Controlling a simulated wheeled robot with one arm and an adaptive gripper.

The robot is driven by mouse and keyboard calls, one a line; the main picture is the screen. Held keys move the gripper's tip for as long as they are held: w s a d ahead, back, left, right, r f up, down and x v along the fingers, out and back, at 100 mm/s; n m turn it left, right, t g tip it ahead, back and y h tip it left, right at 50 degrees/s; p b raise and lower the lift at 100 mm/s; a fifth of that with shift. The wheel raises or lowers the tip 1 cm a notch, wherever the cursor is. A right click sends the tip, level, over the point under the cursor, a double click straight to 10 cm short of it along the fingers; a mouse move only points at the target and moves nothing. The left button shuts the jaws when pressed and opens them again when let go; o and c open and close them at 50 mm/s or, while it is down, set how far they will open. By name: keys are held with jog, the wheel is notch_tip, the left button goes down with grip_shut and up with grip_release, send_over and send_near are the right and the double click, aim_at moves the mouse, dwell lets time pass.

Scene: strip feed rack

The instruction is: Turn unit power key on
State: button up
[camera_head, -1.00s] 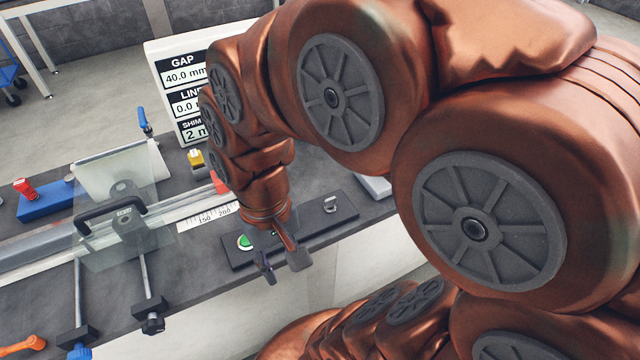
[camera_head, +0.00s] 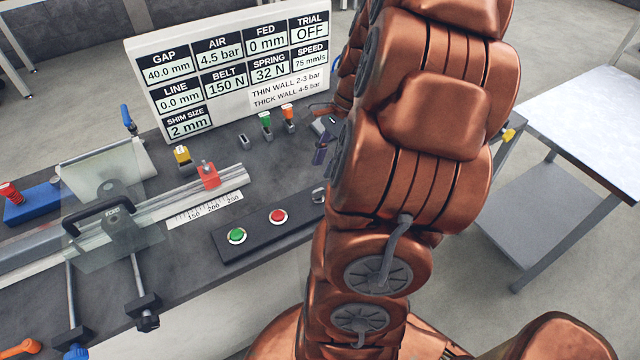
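A black control strip (camera_head: 262,236) lies along the front of the bench. It carries a green button (camera_head: 236,236), a red button (camera_head: 278,216) and, at its right end, a grey knob or key switch (camera_head: 318,195) partly covered by my arm. A small grey box (camera_head: 324,124) with a dark top stands farther back, also partly hidden. I cannot tell which is the unit power key or how it is turned. My gripper (camera_head: 321,150) is mostly behind my arm, near the grey box. Only a dark finger shows, so its opening and any contact are unclear.
A display board (camera_head: 230,70) reads TRIAL OFF. Small blocks with green (camera_head: 265,119) and orange (camera_head: 288,112) tops stand before it. A red slider (camera_head: 208,174) sits on the rail by the ruler. A white-topped table (camera_head: 580,115) stands at the right.

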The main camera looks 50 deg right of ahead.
aim_at(318, 190)
jog(key=shift+m, duration=0.4)
jog(key=shift+d+f+p+x, duration=0.1)
jog(key=shift+d+p+x, duration=0.2)
jog(key=shift+x, duration=0.95)
jog(key=shift+d+f+p+x, duration=0.15)
jog(key=shift+p+x, duration=0.25)
jog(key=shift+x, duration=0.85)
jog(key=shift+d+p+x, duration=0.25)
jog(key=shift+p+x, duration=0.1)
jog(key=shift+x, duration=0.9)
jog(key=shift+s, duration=0.1)
grip_shut()
